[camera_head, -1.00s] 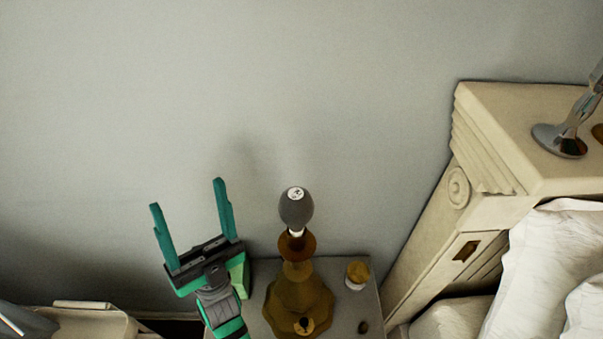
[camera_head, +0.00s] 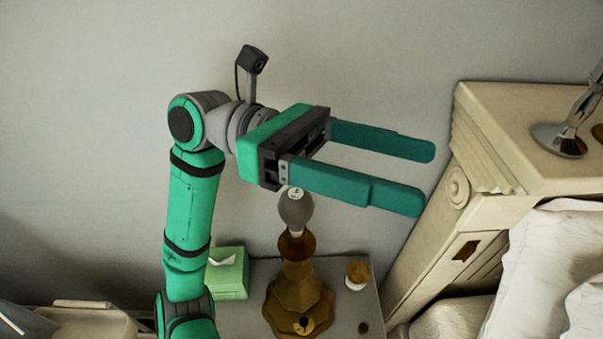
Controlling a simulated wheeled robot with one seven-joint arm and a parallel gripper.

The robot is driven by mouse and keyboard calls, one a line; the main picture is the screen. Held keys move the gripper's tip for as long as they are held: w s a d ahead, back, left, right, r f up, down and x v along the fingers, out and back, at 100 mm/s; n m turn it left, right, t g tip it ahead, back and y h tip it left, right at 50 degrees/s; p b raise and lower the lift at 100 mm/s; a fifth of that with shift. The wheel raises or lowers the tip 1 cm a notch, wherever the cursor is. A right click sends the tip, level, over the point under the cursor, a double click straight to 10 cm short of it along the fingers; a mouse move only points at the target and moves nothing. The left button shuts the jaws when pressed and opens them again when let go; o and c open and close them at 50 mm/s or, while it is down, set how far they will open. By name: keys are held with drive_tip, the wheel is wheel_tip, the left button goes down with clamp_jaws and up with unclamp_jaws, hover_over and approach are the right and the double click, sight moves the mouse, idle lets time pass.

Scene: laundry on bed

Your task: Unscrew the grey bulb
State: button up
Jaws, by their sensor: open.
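The grey bulb (camera_head: 295,212) sits upright in the brass lamp base (camera_head: 299,290) on the nightstand. My gripper (camera_head: 428,176) is open and empty, its two green fingers pointing right. The gripper body appears above the bulb in the picture and covers part of its top. The fingertips are to the right of the bulb, and the bulb is not between them. How far the fingers are from the bulb in depth I cannot tell.
A green tissue box (camera_head: 228,272) and a small jar (camera_head: 357,274) stand beside the lamp on the nightstand (camera_head: 345,312). The carved cream headboard (camera_head: 500,150) rises at the right, with white pillows (camera_head: 555,270) in front. The wall is behind.

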sight(297, 194)
drive_tip(key=w+d+f+n+t+y, duration=0.1)
drive_tip(key=w+d+f+t+y, duration=0.15)
drive_tip(key=f+t+y, duration=0.5)
drive_tip(key=w+a+f+y, duration=0.1)
drive_tip(key=w+a+y, duration=0.1)
drive_tip(key=a+y, duration=0.1)
drive_tip(key=w+a+f+n+t+y, duration=0.1)
drive_tip(key=w+a+y, duration=0.1)
drive_tip(key=a+y, duration=0.2)
drive_tip(key=w+a+n+t+y, duration=0.1)
drive_tip(key=w+a+y, duration=0.1)
drive_tip(key=a+y, duration=0.1)
drive_tip(key=shift+a+f+y, duration=0.25)
drive_tip(key=shift+a+f, duration=0.15)
drive_tip(key=shift+a, duration=0.3)
drive_tip(key=shift+a+f, duration=0.1)
drive_tip(key=f, duration=0.6)
drive_tip(key=a+f, duration=0.1)
drive_tip(key=f, duration=0.3)
drive_tip(key=shift+w+f, duration=0.1)
drive_tip(key=shift+f, duration=0.1)
